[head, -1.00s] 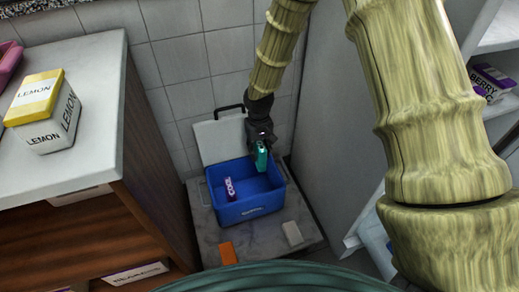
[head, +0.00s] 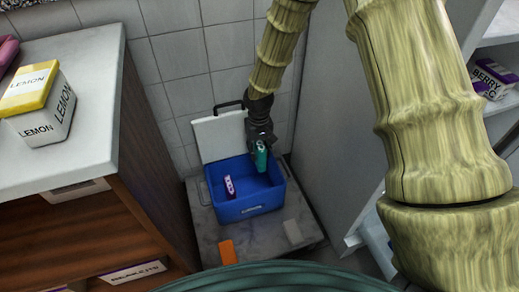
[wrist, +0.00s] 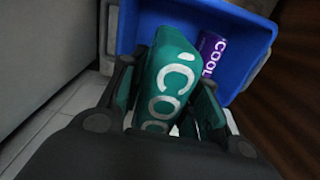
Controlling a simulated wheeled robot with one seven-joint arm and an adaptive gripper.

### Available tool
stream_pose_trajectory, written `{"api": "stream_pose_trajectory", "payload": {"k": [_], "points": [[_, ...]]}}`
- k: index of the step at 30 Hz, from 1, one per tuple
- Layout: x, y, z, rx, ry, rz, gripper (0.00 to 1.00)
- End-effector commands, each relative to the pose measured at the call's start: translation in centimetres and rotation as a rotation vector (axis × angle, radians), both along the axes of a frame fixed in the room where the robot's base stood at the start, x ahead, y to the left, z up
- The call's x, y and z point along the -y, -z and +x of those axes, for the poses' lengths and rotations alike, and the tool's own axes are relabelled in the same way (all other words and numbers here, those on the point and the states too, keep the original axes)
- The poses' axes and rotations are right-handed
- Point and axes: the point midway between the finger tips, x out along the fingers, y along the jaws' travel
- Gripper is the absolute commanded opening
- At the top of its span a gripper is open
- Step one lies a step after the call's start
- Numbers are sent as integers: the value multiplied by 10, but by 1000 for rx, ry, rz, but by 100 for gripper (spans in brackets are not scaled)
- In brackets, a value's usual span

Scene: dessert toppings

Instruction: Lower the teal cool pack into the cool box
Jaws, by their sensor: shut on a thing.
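The teal cool pack (head: 261,155) is held upright in my gripper (head: 260,145), which is shut on it. In the head view it is over the right back part of the blue cool box (head: 250,209). In the wrist view the teal pack (wrist: 172,80) shows white lettering and lies between my gripper's fingers (wrist: 165,105). The box is open, with its white lid (head: 219,136) tilted back behind it. A purple pack (head: 229,186) labelled COOL stands inside the box at the left; it also shows in the wrist view (wrist: 211,52). I cannot tell whether the teal pack's lower end is below the rim.
A wooden cabinet (head: 150,190) is close on the left, a grey panel (head: 335,130) on the right. A tiled wall is behind.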

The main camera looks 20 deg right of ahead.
Motion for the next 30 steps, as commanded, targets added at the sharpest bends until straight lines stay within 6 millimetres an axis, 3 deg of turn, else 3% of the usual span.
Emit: {"api": "stream_pose_trajectory", "payload": {"k": [30], "points": [[0,36,0,0,0,0,0]]}}
